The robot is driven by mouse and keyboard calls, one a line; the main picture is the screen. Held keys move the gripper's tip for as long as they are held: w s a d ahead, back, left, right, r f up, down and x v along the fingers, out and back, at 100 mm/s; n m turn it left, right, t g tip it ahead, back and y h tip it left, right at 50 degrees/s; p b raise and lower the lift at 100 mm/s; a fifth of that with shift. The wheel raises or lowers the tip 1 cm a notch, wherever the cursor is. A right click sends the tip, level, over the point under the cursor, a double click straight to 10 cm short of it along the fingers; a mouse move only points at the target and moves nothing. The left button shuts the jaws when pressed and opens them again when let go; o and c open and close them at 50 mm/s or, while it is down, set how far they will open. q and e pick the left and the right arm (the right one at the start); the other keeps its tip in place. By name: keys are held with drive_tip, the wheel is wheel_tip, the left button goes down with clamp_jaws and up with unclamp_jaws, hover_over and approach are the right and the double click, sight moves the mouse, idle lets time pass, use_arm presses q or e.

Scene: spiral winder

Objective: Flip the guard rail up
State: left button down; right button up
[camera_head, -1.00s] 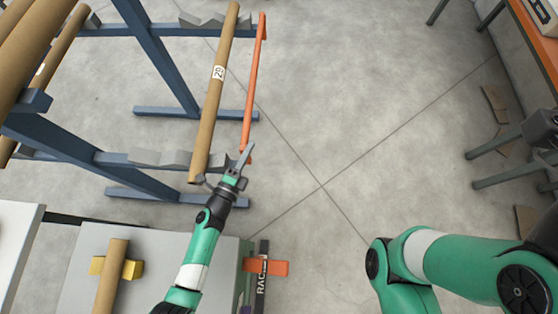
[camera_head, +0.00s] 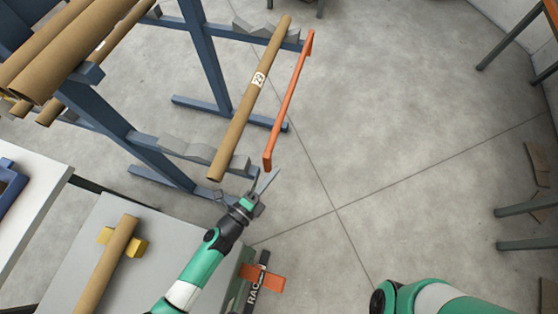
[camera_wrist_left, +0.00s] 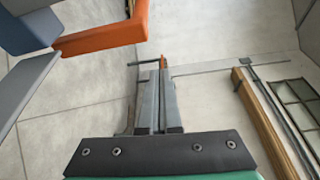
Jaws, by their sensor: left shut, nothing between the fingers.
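The orange guard rail (camera_head: 288,100) runs along the outer right side of the blue rack, beside the cardboard tube labelled 29 (camera_head: 250,97). Its near end is close to the end of the rack's near arm. My left gripper (camera_head: 268,180) is shut and empty, just below the rail's near end; I cannot tell whether they touch. In the left wrist view the closed fingers (camera_wrist_left: 158,105) point away, and an orange part (camera_wrist_left: 105,37), likely the rail's end, lies to their left. My right arm shows at the lower right, its gripper out of frame.
The blue rack (camera_head: 210,60) carries several tubes at the left. A grey table (camera_head: 160,245) at the lower left holds a short tube in yellow supports, with an orange bracket (camera_head: 262,278) at its right edge. The floor right of the rail is clear.

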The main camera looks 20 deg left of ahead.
use_arm(q)
drive_tip(key=shift+f+v, duration=0.2)
drive_tip(key=shift+v, duration=0.95)
drive_tip(key=shift+f+v, duration=0.15)
drive_tip(key=shift+v, duration=1)
